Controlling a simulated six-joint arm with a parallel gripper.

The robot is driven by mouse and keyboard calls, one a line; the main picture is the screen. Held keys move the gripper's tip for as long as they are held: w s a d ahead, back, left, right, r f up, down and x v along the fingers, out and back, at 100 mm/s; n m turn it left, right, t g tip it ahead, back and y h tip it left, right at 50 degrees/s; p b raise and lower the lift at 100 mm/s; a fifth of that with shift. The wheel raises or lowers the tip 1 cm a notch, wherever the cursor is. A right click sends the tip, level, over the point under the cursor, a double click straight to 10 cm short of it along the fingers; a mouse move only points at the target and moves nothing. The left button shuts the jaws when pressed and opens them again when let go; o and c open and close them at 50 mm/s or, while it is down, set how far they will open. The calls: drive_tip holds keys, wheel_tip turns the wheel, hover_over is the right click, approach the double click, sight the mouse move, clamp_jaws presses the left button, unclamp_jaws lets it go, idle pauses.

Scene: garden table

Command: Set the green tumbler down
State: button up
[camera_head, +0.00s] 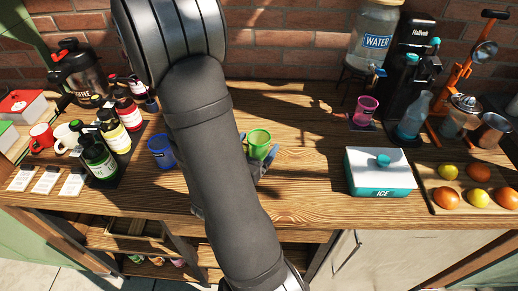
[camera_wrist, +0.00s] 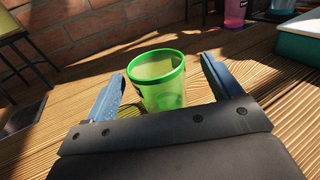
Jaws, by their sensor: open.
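The green tumbler (camera_head: 259,143) stands upright on the wooden table (camera_head: 300,170), near the middle and just right of my arm. In the wrist view the green tumbler (camera_wrist: 160,82) is between the two blue fingers of my gripper (camera_wrist: 163,88). The fingers are spread, with a visible gap on each side of it. In the head view my gripper (camera_head: 262,158) is partly hidden behind my arm. The tumbler appears to rest on the boards; its base is partly hidden by the gripper body in the wrist view.
A blue tumbler (camera_head: 161,151) stands left of my arm, and bottles (camera_head: 98,158) stand further left. A pink tumbler (camera_head: 365,110) is below the water jar (camera_head: 374,40). A white and teal ice box (camera_head: 380,172) and a fruit tray (camera_head: 436,190) are at right. Boards right of the green tumbler are clear.

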sight(264, 134)
drive_tip(key=shift+x, duration=2.25)
drive_tip(key=shift+a+f, duration=0.15)
drive_tip(key=c, duration=1.2)
drive_tip(key=shift+o, duration=0.2)
